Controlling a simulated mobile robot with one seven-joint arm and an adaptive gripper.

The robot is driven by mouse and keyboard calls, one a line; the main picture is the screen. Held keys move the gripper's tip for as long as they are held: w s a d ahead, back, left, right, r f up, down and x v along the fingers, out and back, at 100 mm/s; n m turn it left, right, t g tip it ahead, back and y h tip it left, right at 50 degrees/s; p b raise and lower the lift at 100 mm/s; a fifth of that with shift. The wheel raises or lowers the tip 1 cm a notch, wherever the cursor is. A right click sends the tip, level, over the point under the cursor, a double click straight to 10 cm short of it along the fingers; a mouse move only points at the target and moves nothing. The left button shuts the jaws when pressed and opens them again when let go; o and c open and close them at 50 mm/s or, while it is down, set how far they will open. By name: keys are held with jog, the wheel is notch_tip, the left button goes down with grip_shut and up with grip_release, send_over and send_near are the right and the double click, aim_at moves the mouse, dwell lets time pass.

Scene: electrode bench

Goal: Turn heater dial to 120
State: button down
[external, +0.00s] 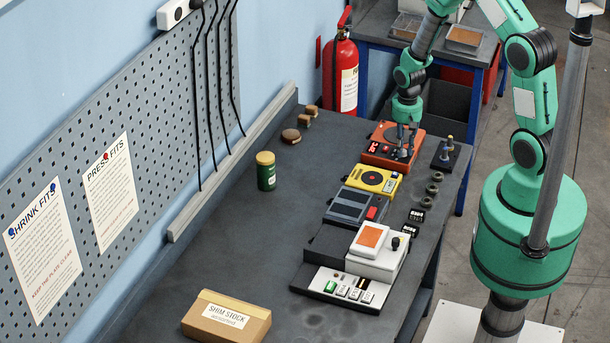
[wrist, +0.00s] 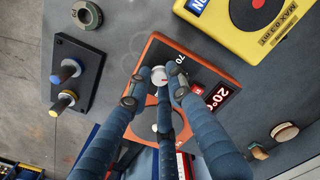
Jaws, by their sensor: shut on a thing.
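The orange heater (external: 376,158) sits toward the far right end of the bench, and its orange body (wrist: 205,62) also shows in the wrist view. Its pale round dial (wrist: 159,75) has a small red mark. My gripper (external: 404,142) is over the heater, and in the wrist view its blue fingers (wrist: 156,90) are closed around the dial from its sides. The number 70 shows beside the dial. A red display (wrist: 216,98) reads 20 and a degree sign; fingers may hide part of it. The external view is too small to read it.
A yellow device (external: 376,181) stands close beside the heater. A black block with blue and yellow pegs (external: 446,153) is on its other side. Several dark rings lie along the bench edge. A green jar (external: 266,172) stands on clear bench.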

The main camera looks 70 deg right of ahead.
aim_at(404, 150)
jog(key=m, duration=0.4)
jog(key=shift+m+b, duration=0.3)
jog(key=m, duration=0.5)
dwell(0.3)
jog(key=c, duration=1.6)
grip_release()
jog(key=shift+o, duration=0.2)
jog(key=shift+r, duration=0.15)
notch_tip(404, 150, up, 12)
